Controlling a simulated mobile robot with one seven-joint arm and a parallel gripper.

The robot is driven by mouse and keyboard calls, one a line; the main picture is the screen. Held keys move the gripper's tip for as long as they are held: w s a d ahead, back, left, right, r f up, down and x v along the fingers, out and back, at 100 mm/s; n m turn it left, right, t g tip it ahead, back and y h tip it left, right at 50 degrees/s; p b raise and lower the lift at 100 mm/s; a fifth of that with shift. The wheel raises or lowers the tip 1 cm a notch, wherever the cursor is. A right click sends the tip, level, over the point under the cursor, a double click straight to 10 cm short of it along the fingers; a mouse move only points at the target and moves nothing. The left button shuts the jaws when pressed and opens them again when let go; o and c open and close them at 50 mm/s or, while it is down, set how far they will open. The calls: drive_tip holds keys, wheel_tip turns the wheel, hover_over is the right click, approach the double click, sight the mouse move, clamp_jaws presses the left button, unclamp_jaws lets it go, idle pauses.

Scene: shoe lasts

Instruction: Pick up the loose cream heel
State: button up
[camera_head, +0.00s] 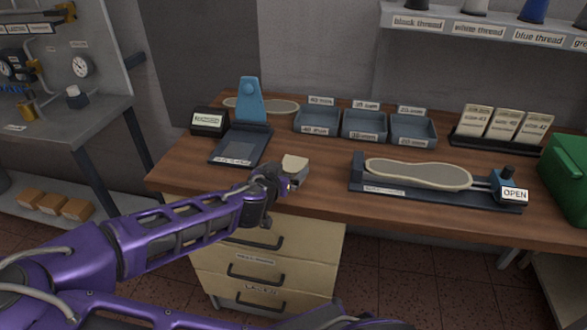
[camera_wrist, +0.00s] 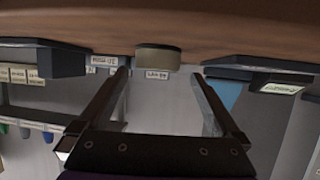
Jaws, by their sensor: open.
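The loose cream heel (camera_head: 295,163) sits on the wooden bench near its front edge, partly hidden by my gripper in the head view. In the wrist view, which is upside down, the heel (camera_wrist: 158,59) is a short cream block on the bench surface, ahead of the gap between my fingers. My gripper (camera_head: 289,184) is close in front of the heel; in the wrist view my gripper (camera_wrist: 160,78) has its two fingers spread wide with nothing clearly between them. Contact with the heel cannot be told.
A blue upright stand (camera_head: 249,100) on a dark base is behind left. A fixture holding a sole (camera_head: 418,174), marked OPEN, is to the right. Grey bins (camera_head: 364,123) stand behind. A green box (camera_head: 566,175) is far right. Bench between stand and fixture is mostly clear.

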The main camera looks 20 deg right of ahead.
sight(294, 164)
drive_tip(key=x, duration=0.5)
drive_tip(key=shift+d+r, duration=0.1)
drive_tip(key=shift+d, duration=0.1)
drive_tip(key=shift+s, duration=0.1)
drive_tip(key=c, duration=1.2)
